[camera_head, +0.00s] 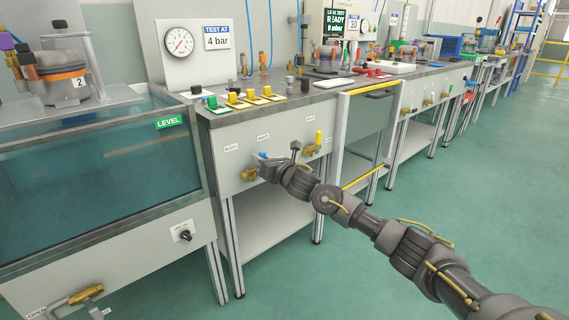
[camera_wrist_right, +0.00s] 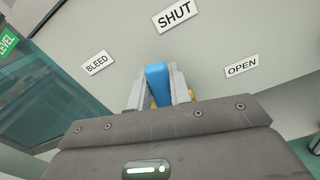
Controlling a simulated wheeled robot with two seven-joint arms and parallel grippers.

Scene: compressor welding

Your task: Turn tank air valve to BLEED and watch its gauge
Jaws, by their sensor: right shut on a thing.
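My right gripper (camera_head: 262,161) is at the front panel (camera_head: 214,146) of the bench, shut on a blue valve handle (camera_wrist_right: 157,78). The handle stands between the fingers in the right wrist view and points up, roughly toward the SHUT label (camera_wrist_right: 174,14). The BLEED label (camera_wrist_right: 97,62) is to its left and the OPEN label (camera_wrist_right: 241,67) to its right. The gripper mostly hides the brass valve body (camera_head: 248,174). A round white gauge (camera_head: 180,42) with a red needle stands on the bench top; I cannot read its value exactly. My left gripper is out of view.
A yellow-handled valve (camera_head: 317,141) is right of my gripper on the same panel. A glass-walled water tank (camera_head: 95,160) stands to the left. Green and yellow blocks (camera_head: 240,98) line the bench top. The green floor (camera_head: 480,180) at right is clear.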

